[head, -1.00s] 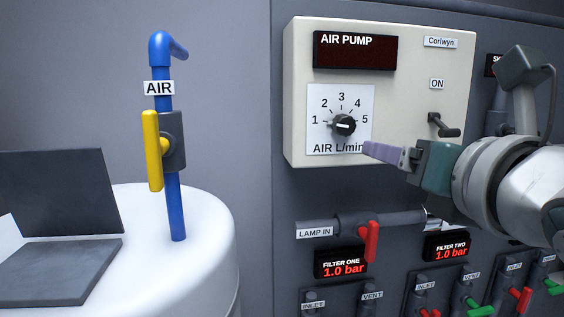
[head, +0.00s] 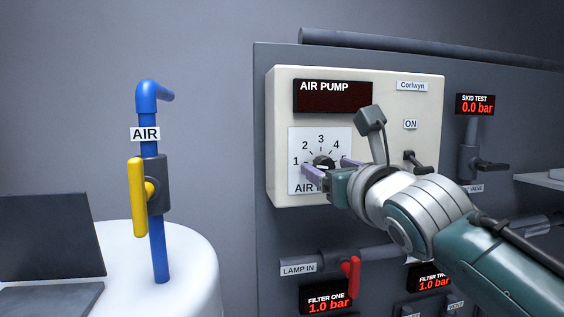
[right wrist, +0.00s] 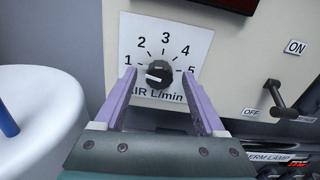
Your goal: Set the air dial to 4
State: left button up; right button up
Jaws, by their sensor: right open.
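The air dial is a black round knob (right wrist: 158,73) on a white scale plate (right wrist: 165,45) marked 1 to 5. In the right wrist view its white mark points left, towards 1. In the head view the knob (head: 322,162) is partly hidden by my gripper. My right gripper (right wrist: 159,77) is open, with one purple finger on each side of the knob and a gap on both sides. It also shows in the head view (head: 327,168), level with the knob. I cannot tell how far the fingertips reach along it. My left gripper is not in view.
The pump box (head: 430,140) has a dark display (head: 333,98) above the dial and a black ON lever (head: 415,161) to the right. A red valve handle (head: 351,276) is below. A blue AIR pipe (head: 158,250) with a yellow handle (head: 137,197) stands at left.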

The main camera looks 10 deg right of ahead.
jog(key=shift+w, duration=0.4)
grip_shut()
dwell(0.4)
